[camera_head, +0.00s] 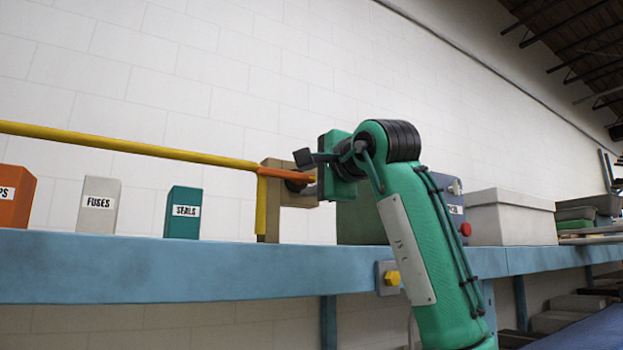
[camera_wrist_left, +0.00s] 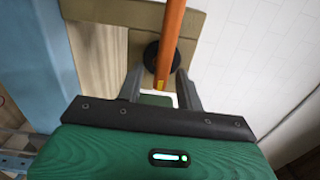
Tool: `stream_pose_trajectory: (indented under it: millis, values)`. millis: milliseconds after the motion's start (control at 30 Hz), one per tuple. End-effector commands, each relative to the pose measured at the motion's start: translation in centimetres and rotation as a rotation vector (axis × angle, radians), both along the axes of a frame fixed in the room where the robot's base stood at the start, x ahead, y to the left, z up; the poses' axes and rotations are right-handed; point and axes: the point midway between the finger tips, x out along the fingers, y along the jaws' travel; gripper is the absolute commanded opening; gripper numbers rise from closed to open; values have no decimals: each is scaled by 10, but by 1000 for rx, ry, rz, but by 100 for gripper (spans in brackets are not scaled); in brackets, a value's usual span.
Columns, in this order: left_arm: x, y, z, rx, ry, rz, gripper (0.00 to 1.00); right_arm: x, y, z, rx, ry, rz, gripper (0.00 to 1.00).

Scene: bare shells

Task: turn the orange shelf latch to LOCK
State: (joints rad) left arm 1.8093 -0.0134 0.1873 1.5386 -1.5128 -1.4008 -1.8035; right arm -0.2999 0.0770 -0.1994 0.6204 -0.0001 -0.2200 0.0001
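The orange shelf latch (camera_head: 285,173) is a bar lying nearly level across a wooden mounting block (camera_head: 300,197) at the end of a yellow rail. In the left wrist view the latch (camera_wrist_left: 171,35) passes over a black round pivot (camera_wrist_left: 150,57) and has a small yellow tip. My left gripper (camera_head: 312,158) is at the tip end of the latch. In the left wrist view its two fingers (camera_wrist_left: 160,92) are apart, one on each side of the tip, with gaps showing. No LOCK marking is readable. My right gripper is not in view.
The yellow rail (camera_head: 130,145) runs left above a blue shelf (camera_head: 150,268). Orange, FUSES (camera_head: 98,205) and SEALS (camera_head: 183,213) boxes stand below it. A white wall rises behind.

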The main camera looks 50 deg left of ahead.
Motion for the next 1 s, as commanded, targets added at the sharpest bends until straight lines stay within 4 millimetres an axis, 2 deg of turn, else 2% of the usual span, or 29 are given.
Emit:
stream_pose_trajectory:
  millis: [167,400,600,800,1000]
  values:
    - [-2,-21,-3,2,0,-1,36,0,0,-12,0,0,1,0]
    - [-6,-77,-4,3,-1,-2,36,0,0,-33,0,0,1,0]
    - [-8,-115,-3,2,0,-3,36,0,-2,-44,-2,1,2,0]
    - [-10,-134,-1,0,1,-1,36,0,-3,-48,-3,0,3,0]
    - [-10,-137,0,0,0,0,36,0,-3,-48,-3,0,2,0]
